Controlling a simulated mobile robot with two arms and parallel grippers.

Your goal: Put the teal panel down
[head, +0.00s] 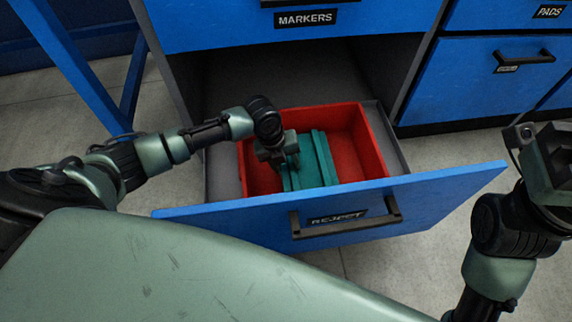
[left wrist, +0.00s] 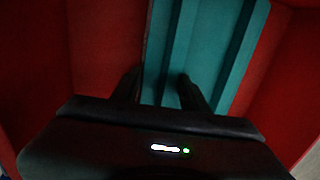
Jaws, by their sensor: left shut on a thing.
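The teal panel (head: 325,160) is inside the red bin (head: 371,140) in the open drawer, a ridged slab-like piece. In the left wrist view the panel (left wrist: 205,45) runs away from the fingers between red walls. My left gripper (head: 284,163) reaches down into the bin and is shut on the panel near its left edge. Its fingers (left wrist: 160,92) show dark against the panel, one on each side of that edge. Whether the panel touches the bin floor is hidden. My right gripper (head: 547,165) is at the right edge, away from the drawer; its fingertips are not clear.
The blue drawer front (head: 440,200) carries a "REJECT" label and a dark handle (head: 345,218). A closed "MARKERS" drawer (head: 230,22) is above. More blue drawers (head: 470,85) stand at the right. A blue frame leg (head: 75,65) is at the left.

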